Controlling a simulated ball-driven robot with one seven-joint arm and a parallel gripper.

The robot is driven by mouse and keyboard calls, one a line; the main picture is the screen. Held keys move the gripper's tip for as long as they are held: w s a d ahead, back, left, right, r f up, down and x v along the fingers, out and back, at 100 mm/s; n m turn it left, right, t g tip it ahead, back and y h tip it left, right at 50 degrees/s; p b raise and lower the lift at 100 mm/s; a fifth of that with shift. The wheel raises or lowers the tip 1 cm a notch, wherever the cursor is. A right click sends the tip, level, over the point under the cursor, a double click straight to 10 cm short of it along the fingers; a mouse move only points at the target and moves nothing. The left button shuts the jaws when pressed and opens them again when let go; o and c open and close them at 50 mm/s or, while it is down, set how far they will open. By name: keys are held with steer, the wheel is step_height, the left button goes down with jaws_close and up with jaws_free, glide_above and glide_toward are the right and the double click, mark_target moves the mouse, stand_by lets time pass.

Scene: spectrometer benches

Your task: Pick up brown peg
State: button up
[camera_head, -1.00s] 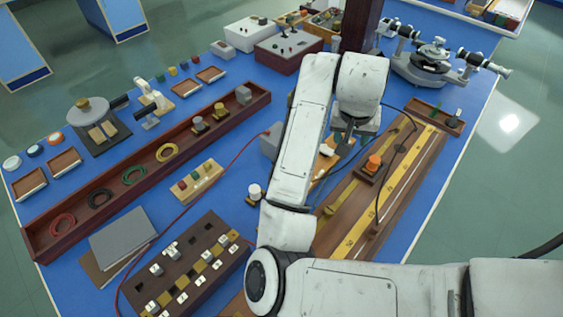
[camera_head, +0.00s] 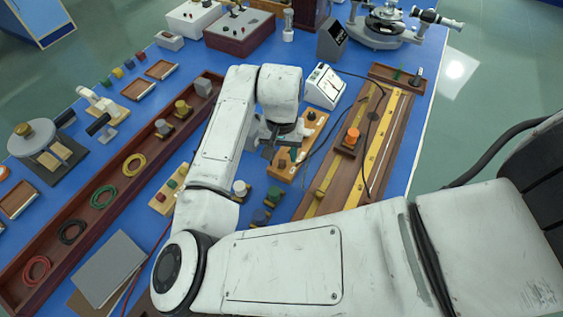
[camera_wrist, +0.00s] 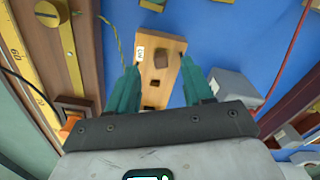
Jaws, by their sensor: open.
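The brown peg (camera_wrist: 159,60) is a small dark-brown block standing in a light wooden block (camera_wrist: 172,47) in the wrist view. The wooden block has dark square holes and a white label at one end. My gripper (camera_wrist: 161,76) is open, with one teal finger on each side of the wooden block in the picture. The peg shows between and just beyond the fingertips, and nothing is held. In the head view the wooden block (camera_head: 309,129) lies partly behind my gripper (camera_head: 280,148). The height of the fingers above the peg is hard to tell.
A long wooden board with brass scales (camera_head: 375,150) and an orange-knobbed piece (camera_head: 351,136) lies right of the block. A white meter (camera_head: 324,87) stands behind it. Small knobbed weights (camera_head: 273,196) stand nearer. A long tray of wire coils (camera_head: 107,197) is at left.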

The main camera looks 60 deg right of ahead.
mark_target(282, 163)
steer(key=f, duration=0.4)
steer(key=shift+w+d+f+p, duration=0.1)
steer(key=shift+d+f+p, duration=0.15)
steer(key=shift+f+p, duration=0.15)
steer(key=shift+c, duration=0.3)
jaws_close()
